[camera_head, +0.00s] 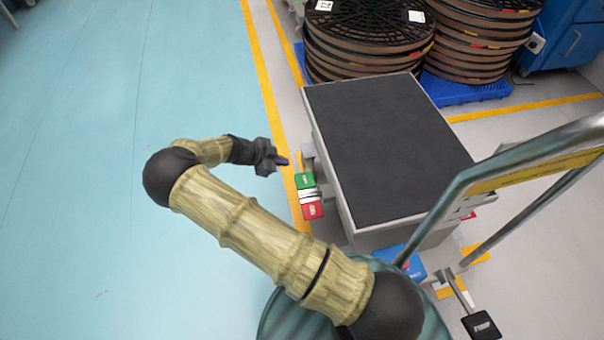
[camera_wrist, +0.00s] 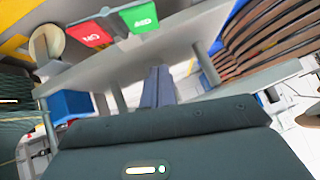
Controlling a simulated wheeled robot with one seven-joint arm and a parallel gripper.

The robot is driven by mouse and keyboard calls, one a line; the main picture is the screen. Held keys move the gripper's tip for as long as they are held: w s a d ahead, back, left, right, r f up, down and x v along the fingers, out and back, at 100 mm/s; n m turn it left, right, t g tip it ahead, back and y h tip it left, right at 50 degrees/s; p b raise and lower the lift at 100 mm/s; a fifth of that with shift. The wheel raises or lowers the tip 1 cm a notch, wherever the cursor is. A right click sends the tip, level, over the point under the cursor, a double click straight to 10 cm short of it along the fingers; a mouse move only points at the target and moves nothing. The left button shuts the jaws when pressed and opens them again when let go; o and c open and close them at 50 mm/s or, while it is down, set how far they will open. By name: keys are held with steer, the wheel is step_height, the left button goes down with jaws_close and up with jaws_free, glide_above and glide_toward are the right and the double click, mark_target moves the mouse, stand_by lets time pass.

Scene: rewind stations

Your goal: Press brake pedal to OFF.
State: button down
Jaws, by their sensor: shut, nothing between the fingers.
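The brake pedal has a green pad (camera_head: 304,180) and a red pad (camera_head: 312,210) side by side at the cart's left edge in the head view. In the wrist view the green pad (camera_wrist: 139,17), which appears to be lettered OFF, and the red pad (camera_wrist: 90,33), lettered ON, show upside down at the top. My gripper (camera_head: 284,161) is shut and empty, just up and left of the green pad and apart from it. Its closed fingers (camera_wrist: 158,86) point toward the cart's side in the wrist view.
The cart (camera_head: 390,140) has a dark flat top and a metal handle (camera_head: 470,178) on the right. Stacked reels (camera_head: 368,40) stand on blue pallets behind it. A black pedal (camera_head: 481,325) shows at the lower right. The blue-green floor (camera_head: 80,150) on the left is clear.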

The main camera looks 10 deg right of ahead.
steer(key=b, duration=0.5)
glide_above(309, 172)
steer(key=s+a, duration=0.2)
steer(key=a, duration=0.1)
step_height(309, 172, down, 8)
steer(key=shift+w+r, duration=0.15)
steer(key=shift+r, duration=0.05)
steer(key=shift+w+f+b, duration=0.15)
steer(key=shift+f+b, duration=0.35)
steer(key=shift+f, duration=0.05)
steer(key=shift+w+f+b, duration=0.15)
steer(key=shift+f+b, duration=0.3)
steer(key=shift+f, duration=0.1)
steer(key=shift+w+f+b, duration=0.15)
steer(key=shift+f+b, duration=0.15)
steer(key=shift+f, duration=0.25)
